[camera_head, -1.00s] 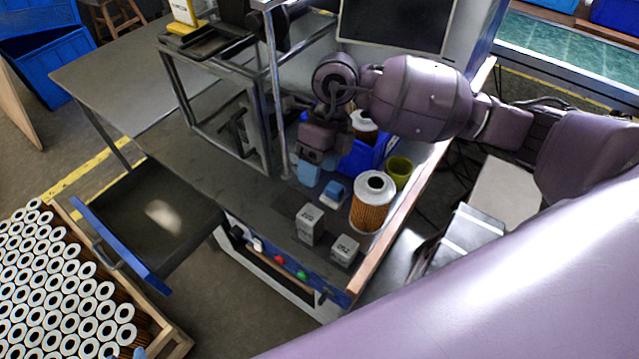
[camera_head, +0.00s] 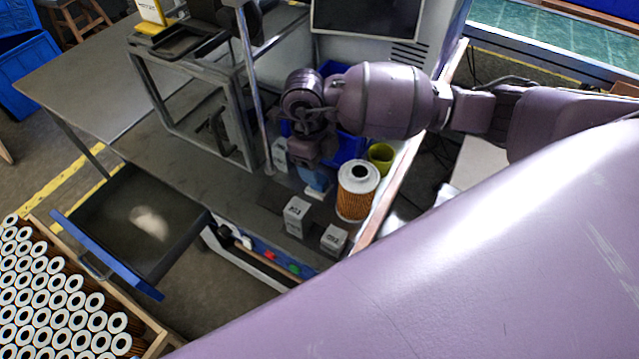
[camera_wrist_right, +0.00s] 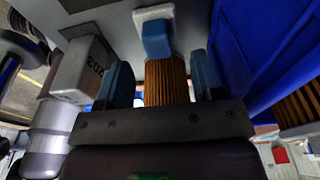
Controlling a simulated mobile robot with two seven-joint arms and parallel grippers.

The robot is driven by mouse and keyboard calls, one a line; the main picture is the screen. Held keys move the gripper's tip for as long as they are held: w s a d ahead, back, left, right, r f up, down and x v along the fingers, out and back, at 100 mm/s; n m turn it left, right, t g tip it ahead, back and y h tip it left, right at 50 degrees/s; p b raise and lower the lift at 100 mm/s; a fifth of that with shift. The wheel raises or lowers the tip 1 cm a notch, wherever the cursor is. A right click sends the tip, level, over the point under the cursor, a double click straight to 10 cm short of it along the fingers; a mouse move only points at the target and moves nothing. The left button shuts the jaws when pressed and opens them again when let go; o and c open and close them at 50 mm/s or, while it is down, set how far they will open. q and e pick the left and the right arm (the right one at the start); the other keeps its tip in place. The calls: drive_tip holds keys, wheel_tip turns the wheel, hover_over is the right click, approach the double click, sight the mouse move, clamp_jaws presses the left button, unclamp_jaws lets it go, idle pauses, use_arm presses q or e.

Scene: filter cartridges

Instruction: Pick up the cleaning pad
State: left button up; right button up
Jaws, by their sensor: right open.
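The cleaning pad (camera_wrist_right: 157,40) has a blue back and a white underside. In the right wrist view it lies beyond my right gripper (camera_wrist_right: 162,82), lined up with the gap between the two blue fingers. The fingers are apart and nothing is clamped between them. In the head view my right gripper (camera_head: 315,178) points down at the bench, left of the large filter cartridge (camera_head: 357,190). It hides most of the pad there; only a whitish edge (camera_head: 317,194) shows below the fingers. My left gripper is not in view.
Two small white boxes (camera_head: 297,214) (camera_head: 335,238) stand at the bench's front. A yellow-green cup (camera_head: 381,156) and a blue bin (camera_head: 349,148) stand behind the cartridge. A metal frame (camera_head: 205,122) stands to the left. An open drawer (camera_head: 133,222) juts out at the front left.

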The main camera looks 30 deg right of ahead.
sight(320, 178)
drive_tip(key=shift+s+f, duration=0.2)
drive_tip(key=shift+f, duration=0.75)
drive_tip(key=shift+s+f, duration=0.15)
drive_tip(key=shift+f, duration=0.8)
drive_tip(key=shift+c, duration=0.3)
drive_tip(key=c, duration=1)
drive_tip(key=shift+r, duration=0.15)
wheel_tip(320, 178, up, 10)
drive_tip(key=shift+f, duration=0.1)
